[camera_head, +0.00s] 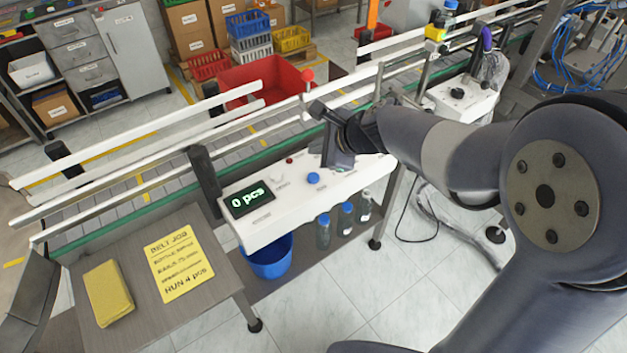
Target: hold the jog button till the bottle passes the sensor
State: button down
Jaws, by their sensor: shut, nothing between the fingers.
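A white control box stands in front of the conveyor belt (170,178). A blue push button (313,179), likely the jog button, sits on its top; the small labels cannot be read. My gripper (339,163) is shut and empty, pointing down over the box, right of and behind the blue button and apart from it. A bottle with a blue cap (450,5) shows at the far upper right by the belt, beside a yellow part (435,32). I cannot tell which part is the sensor.
A white knob (277,180) and a small red button or lamp (290,160) sit near the blue button. Several capped bottles (347,220) stand on a shelf below, beside a blue bucket (268,260). A yellow job sheet (180,262) and yellow cloth (107,293) lie on the side table.

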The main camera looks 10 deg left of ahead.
aim_at(317, 178)
notch_tip(317, 178, down, 6)
jog(key=b, duration=0.4)
dwell(1.8)
jog(key=shift+f+b, duration=0.35)
jog(key=shift+b, duration=0.25)
